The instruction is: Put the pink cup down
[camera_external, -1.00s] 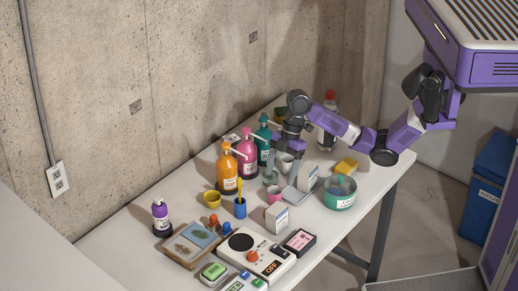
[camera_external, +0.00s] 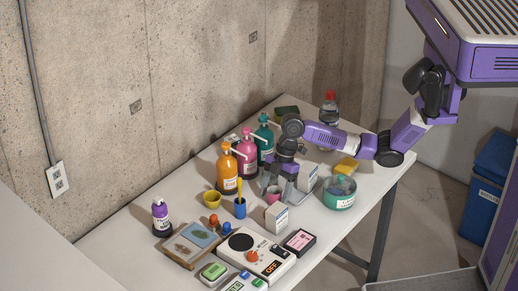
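The pink cup (camera_external: 273,196) is small and stands on the white table near its middle, to the right of the blue cup with a yellow item in it (camera_external: 240,207). My gripper (camera_external: 277,188) points down over the pink cup, with its two fingers apart on either side of it. The fingers partly hide the cup. The view is too small to tell whether they touch it.
A white box (camera_external: 277,217) stands in front of the pink cup. Orange (camera_external: 227,172), pink (camera_external: 247,155) and teal (camera_external: 265,135) pump bottles stand behind and left.

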